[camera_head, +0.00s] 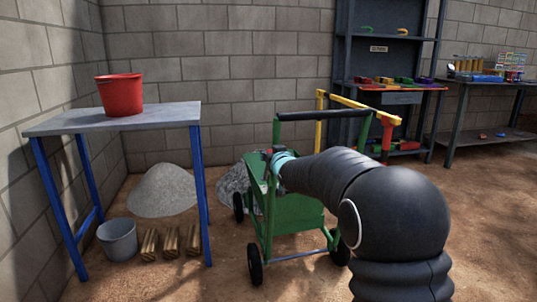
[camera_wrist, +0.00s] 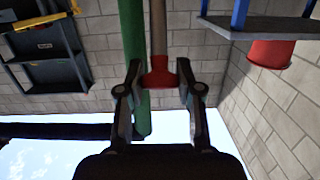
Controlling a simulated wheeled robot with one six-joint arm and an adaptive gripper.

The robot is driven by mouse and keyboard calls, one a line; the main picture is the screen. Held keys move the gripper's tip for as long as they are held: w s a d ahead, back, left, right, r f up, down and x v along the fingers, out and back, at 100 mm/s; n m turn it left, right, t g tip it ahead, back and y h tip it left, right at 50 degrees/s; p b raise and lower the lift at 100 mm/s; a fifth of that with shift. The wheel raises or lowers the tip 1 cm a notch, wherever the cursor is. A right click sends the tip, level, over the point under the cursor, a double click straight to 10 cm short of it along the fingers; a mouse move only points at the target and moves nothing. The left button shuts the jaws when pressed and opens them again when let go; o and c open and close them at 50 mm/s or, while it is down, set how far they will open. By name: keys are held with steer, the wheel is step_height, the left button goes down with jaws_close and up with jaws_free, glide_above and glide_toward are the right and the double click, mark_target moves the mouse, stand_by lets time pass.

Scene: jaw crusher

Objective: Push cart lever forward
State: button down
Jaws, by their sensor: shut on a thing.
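The green cart (camera_head: 297,216) stands on the dirt floor at the middle of the head view, with a black push bar (camera_head: 323,115) on top. In the wrist view, which is upside down, the cart lever is a brownish rod (camera_wrist: 158,28) with a red grip (camera_wrist: 160,80). My gripper (camera_wrist: 160,70) has its two black fingers on either side of the red grip, shut on it. A green cart post (camera_wrist: 134,60) runs close beside the lever. In the head view my arm hides part of the cart, and the lever is hard to make out.
A grey table (camera_head: 120,118) with blue legs holds a red bucket (camera_head: 120,94) at left. Below are a grey bucket (camera_head: 118,240) and gravel (camera_head: 164,191). A dark shelf rack (camera_head: 388,50) and workbench (camera_head: 487,82) stand behind right. Floor at right is clear.

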steer(key=c, duration=0.7)
jaws_free()
steer(key=shift+c, duration=0.2)
steer(key=v, duration=1.2)
steer(key=shift+f, duration=0.15)
